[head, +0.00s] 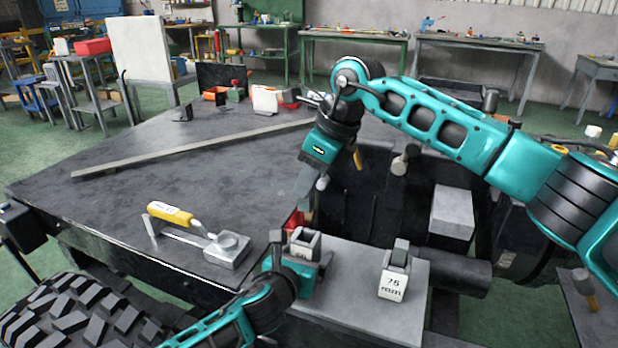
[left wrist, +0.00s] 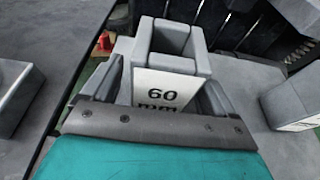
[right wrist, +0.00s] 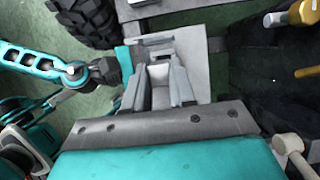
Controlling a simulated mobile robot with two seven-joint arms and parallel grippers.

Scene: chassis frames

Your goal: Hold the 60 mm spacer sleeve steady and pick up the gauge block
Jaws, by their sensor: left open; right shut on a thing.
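The 60 mm spacer sleeve (left wrist: 163,84) stands upright on the grey bench block, its hollow top open and empty. It also shows in the head view (head: 305,244). My left gripper (left wrist: 160,95) is open, with one finger on each side of the sleeve; I cannot tell whether they touch it. My right gripper (head: 312,185) is above and behind the sleeve, pointing down, shut on a grey block, which appears to be the gauge block (right wrist: 158,76). The fingers mostly hide the block in the head view.
A 75 mm sleeve (head: 394,283) with a grey piece rising from its top stands to the right on the same grey block (head: 350,310). A yellow-handled tool (head: 180,220) lies on the dark table (head: 110,210). A long bar (head: 190,147) lies farther back.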

